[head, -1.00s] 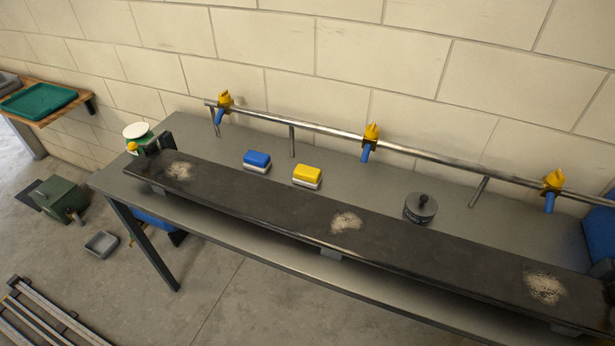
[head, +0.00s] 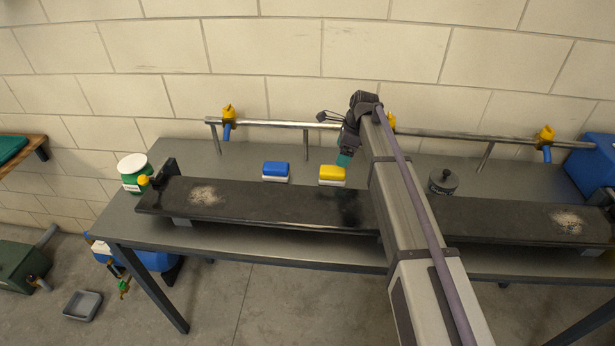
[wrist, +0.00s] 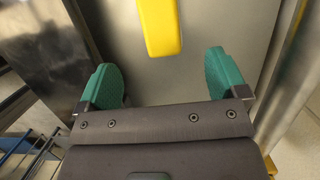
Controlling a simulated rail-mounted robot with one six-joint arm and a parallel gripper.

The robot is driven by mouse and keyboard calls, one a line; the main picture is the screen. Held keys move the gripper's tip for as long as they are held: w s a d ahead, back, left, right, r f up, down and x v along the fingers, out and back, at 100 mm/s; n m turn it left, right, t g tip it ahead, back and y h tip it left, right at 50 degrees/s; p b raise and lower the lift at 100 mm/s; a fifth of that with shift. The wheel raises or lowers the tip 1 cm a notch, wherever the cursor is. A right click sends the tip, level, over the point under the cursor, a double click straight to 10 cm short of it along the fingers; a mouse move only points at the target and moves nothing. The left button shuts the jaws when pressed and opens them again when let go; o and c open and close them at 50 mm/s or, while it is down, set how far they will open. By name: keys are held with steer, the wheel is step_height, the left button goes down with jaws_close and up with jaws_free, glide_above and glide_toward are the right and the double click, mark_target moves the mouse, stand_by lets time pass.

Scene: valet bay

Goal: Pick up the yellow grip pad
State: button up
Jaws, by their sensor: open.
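The yellow grip pad (head: 332,173) has a yellow top on a pale base. It sits on the grey bench behind the long dark board, to the right of the blue pad. In the wrist view the yellow pad (wrist: 160,26) lies ahead of the fingers, near the middle, its far end cut off by the frame edge. My gripper (wrist: 162,82) has two green fingertips spread wide, with nothing between them. In the head view my gripper (head: 344,160) is just right of and above the yellow pad, and apart from it in the wrist view.
A blue pad (head: 275,171) sits left of the yellow one. The long dark board (head: 265,206) runs along the front of the bench. A metal rail (head: 285,126) with yellow-and-blue fittings runs behind. A round dark weight (head: 443,182) stands to the right.

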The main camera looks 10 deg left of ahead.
mark_target(333, 169)
steer(key=shift+d+f, duration=0.1)
steer(key=shift+f, duration=0.05)
steer(key=b+x, duration=0.6)
steer(key=shift+a, duration=0.2)
steer(key=b+x, duration=0.4)
steer(key=x, duration=0.1)
steer(key=shift+w+b, duration=0.1)
steer(key=shift+b, duration=0.3)
steer(key=shift+r, duration=0.25)
steer(key=shift+c, duration=0.6)
steer(key=c, duration=0.9)
